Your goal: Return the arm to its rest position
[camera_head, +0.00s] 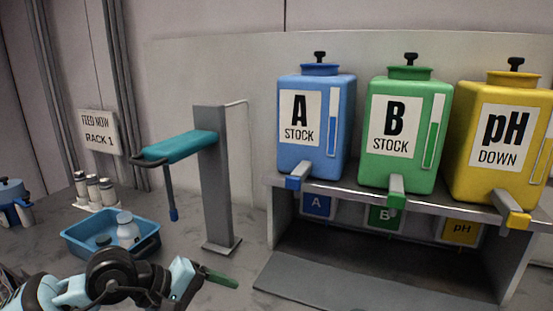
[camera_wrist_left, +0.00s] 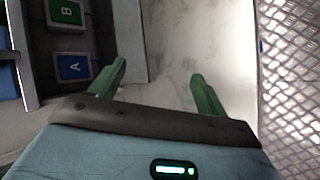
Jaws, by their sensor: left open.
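My left arm comes in at the lower left of the head view, and its gripper (camera_head: 220,277) with green fingers is low over the counter, in front of the grey post. In the left wrist view the gripper (camera_wrist_left: 157,86) has its two green fingers spread apart. Nothing is between them, and pale counter shows beyond. My right gripper is not in view.
A blue tray (camera_head: 84,249) with small bottles lies behind my left arm. A grey post (camera_head: 216,180) with a teal arm stands behind the gripper. Blue (camera_head: 338,118), green (camera_head: 432,105) and yellow (camera_head: 485,185) tanks stand on a shelf (camera_head: 345,193) at right.

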